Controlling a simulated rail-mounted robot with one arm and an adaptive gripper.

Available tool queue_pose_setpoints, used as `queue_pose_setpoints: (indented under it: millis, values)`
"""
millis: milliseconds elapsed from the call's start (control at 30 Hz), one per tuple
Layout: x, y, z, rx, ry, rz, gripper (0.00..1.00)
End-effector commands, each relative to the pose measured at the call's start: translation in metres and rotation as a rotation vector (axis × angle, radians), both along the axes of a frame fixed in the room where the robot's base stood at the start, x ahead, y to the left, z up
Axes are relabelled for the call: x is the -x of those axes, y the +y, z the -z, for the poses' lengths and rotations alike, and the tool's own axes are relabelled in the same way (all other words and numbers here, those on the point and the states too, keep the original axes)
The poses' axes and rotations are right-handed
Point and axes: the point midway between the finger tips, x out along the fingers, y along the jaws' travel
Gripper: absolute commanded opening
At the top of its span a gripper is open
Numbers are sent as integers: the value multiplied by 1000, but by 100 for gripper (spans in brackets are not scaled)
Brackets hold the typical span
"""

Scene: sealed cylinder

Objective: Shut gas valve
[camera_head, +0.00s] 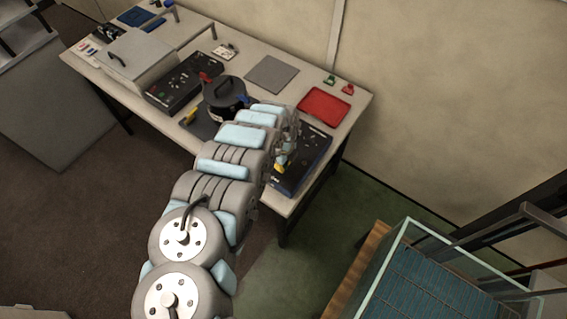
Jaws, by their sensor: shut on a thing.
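My gripper (285,155) is at the far end of my arm, low over the right-hand black panel (312,150) near the table's right end. It is shut on a small yellow part (281,166) at that panel, probably a valve handle; my gripper and arm hide most of it. A black round vessel (224,95) with a handle on its lid stands to the left, behind my arm. A red part (205,78) shows at its upper left side. I cannot tell from this view how far any valve is turned.
The table (340,103) also holds a red tray (324,102), a grey mat (272,74), a second black panel (185,84), a grey box with a handle (140,60) and small green and red pieces (338,83). A glass-railed structure (410,270) stands at the lower right.

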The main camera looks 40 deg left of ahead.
Motion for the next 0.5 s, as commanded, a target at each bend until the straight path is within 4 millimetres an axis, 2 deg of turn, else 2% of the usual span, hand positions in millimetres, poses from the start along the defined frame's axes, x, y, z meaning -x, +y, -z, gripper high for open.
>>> queue_pose_setpoints:
  millis: [233, 267, 300, 367, 500]
  values:
    - [0, -1, 1, 1, 1, 1, 0]
    - [0, -1, 1, 1, 1, 1, 17]
    - [0, -1, 1, 1, 1, 1, 28]
    - [0, -1, 1, 1, 1, 0, 42]
    - [0, 0, 0, 0, 1, 0, 42]
